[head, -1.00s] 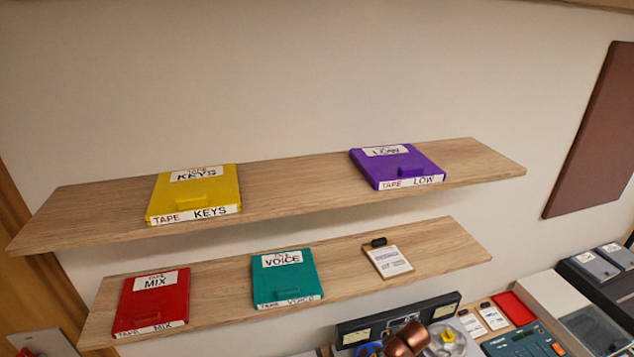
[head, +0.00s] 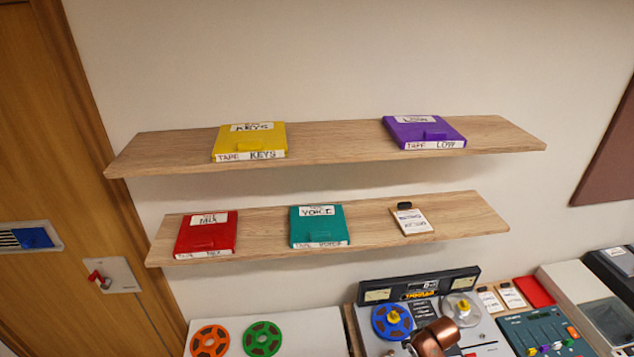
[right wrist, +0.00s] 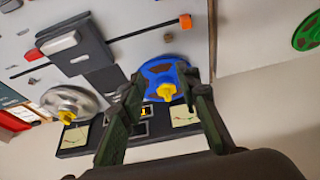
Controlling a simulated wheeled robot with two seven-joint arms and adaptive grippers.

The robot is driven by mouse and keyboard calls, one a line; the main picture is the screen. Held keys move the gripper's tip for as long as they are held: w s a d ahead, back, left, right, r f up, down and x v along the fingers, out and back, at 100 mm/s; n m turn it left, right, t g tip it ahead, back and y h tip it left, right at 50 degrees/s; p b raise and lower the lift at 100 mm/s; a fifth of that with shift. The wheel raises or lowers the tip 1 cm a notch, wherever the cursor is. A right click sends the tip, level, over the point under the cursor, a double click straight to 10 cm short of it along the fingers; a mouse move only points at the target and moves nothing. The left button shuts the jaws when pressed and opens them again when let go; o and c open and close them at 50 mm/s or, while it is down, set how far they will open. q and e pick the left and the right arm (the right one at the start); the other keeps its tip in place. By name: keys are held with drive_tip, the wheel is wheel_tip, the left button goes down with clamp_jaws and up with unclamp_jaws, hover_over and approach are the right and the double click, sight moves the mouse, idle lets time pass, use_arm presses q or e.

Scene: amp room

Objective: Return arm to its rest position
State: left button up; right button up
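My right gripper (right wrist: 162,80) shows in the right wrist view with its two dark green fingers spread apart and nothing between the tips. Beyond the fingers is a blue reel (right wrist: 157,67) with a yellow knob (right wrist: 167,91) on the tape deck. I cannot tell the exact gap between fingers and reel. In the head view a copper-coloured link of my arm (head: 435,338) stands in front of the deck, near the blue reel (head: 385,320). My left gripper is in neither view.
Two wooden shelves, upper (head: 335,143) and lower (head: 268,226), hold yellow, purple, red and teal tape boxes. Orange (head: 211,342) and green (head: 262,339) reels lie left of the deck (head: 420,285). A silver reel (head: 460,309) sits on it. A mixer (head: 545,333) stands right.

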drive_tip(key=s+a+f, duration=0.2)
drive_tip(key=s+a, duration=0.1)
drive_tip(key=s, duration=1.2)
drive_tip(key=s+d+r+m+g+h, duration=0.1)
drive_tip(key=s+d+r, duration=0.2)
drive_tip(key=s, duration=0.7)
drive_tip(key=s+d+r, duration=0.2)
drive_tip(key=s+r, duration=0.1)
drive_tip(key=s, duration=0.7)
wheel_tip(320, 180, down, 39)
drive_tip(key=g+b, duration=0.1)
drive_tip(key=b, duration=1)
use_arm(q)
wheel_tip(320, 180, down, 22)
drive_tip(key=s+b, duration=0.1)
drive_tip(key=b, duration=0.9)
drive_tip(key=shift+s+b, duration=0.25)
drive_tip(key=shift+b, duration=0.15)
use_arm(e)
drive_tip(key=s+f, duration=0.7)
drive_tip(key=f, duration=0.3)
drive_tip(key=s+f+g, duration=0.1)
drive_tip(key=s+f, duration=0.6)
drive_tip(key=f, duration=0.3)
drive_tip(key=s+a+f+n, duration=0.1)
drive_tip(key=s+f, duration=0.6)
drive_tip(key=f, duration=0.4)
drive_tip(key=shift+s+g, duration=0.25)
drive_tip(key=shift+g, duration=0.05)
